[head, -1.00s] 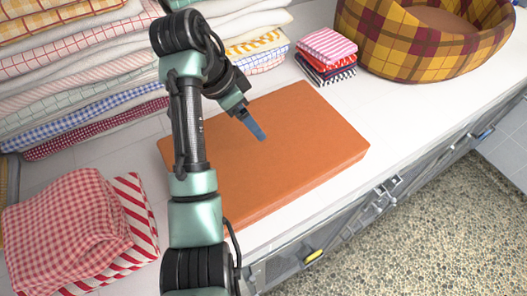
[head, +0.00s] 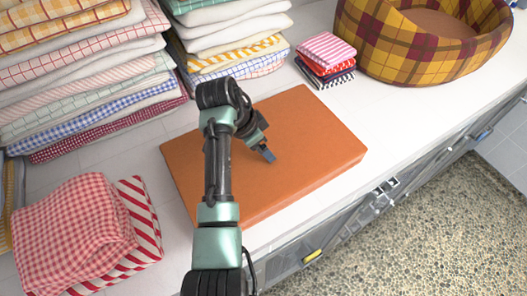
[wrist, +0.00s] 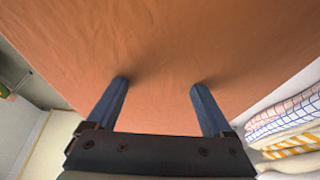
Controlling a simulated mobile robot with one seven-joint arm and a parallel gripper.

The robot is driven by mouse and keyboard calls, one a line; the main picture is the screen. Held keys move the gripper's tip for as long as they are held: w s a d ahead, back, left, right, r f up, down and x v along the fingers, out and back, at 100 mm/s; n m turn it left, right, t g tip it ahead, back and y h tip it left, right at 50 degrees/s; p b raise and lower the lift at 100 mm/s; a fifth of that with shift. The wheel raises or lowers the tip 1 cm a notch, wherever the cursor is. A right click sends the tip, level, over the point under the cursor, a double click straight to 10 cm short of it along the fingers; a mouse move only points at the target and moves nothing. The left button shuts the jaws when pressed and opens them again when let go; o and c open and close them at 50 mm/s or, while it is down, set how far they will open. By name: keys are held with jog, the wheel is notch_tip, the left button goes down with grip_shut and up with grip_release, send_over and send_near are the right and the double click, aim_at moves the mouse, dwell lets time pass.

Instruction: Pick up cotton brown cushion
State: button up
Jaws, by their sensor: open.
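The brown cushion (head: 310,150) is a flat, thick orange-brown slab lying on the white counter. My arm hides part of its left and near area in the head view. My gripper (head: 268,154) is low over the cushion's middle, pointing down. In the wrist view, the cushion (wrist: 160,40) fills most of the picture. There my gripper (wrist: 158,84) shows two blue fingers spread apart with nothing between them but the cushion's surface. Dark shading lies at the fingertips; they are at or very near the top surface, and I cannot tell if they touch.
Tall stacks of folded towels (head: 75,75) stand behind on the left. A red gingham and striped towel pile (head: 80,235) lies at left front. Small folded cloths (head: 327,53) and a plaid pet bed (head: 430,45) stand at the back right. Free counter (head: 405,125) shows right of the cushion.

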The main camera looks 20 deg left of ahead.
grip_shut()
dwell(0.5)
